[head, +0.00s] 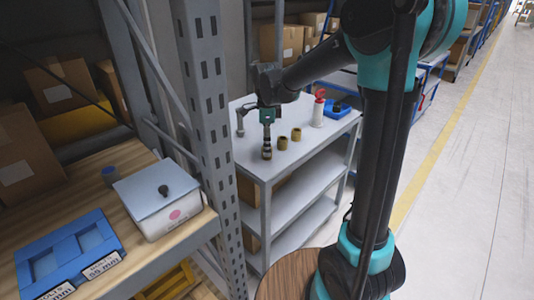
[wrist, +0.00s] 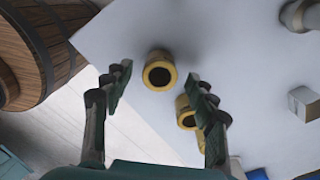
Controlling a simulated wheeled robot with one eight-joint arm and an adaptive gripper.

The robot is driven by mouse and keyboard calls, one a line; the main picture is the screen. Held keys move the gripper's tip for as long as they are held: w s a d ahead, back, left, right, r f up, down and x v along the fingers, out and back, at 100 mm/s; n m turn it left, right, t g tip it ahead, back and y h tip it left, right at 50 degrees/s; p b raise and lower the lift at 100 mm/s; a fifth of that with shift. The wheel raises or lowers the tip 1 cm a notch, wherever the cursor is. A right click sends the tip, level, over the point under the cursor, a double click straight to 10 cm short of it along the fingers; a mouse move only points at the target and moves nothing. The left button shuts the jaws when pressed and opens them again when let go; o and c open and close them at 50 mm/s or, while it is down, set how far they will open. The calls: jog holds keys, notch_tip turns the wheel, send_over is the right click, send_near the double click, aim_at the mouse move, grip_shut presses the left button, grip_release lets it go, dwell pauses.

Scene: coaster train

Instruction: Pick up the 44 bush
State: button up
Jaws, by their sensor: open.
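Two brass-coloured ring bushes, a nearer one (head: 282,143) and a farther one (head: 296,134), stand on the grey table to the right of my gripper (head: 267,153) in the head view. My gripper points down, with a brass-coloured part showing at its tips; I cannot tell there whether that is another bush. In the wrist view one bush (wrist: 159,58) appears between the open fingers of my gripper (wrist: 158,82), with gaps on both sides. A second bush (wrist: 185,104) is partly hidden by the right finger. No size mark is readable on the bushes.
The grey table (head: 245,163) also bears a red-and-white bottle (head: 319,110) and a blue bin (head: 338,108). A metal rack post (head: 208,100) stands left of it. On the wooden shelf are a white box (head: 155,205) and a blue tray (head: 65,262) with a "55 mm" label.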

jog(key=shift+f, duration=0.15)
jog(key=c, duration=1.3)
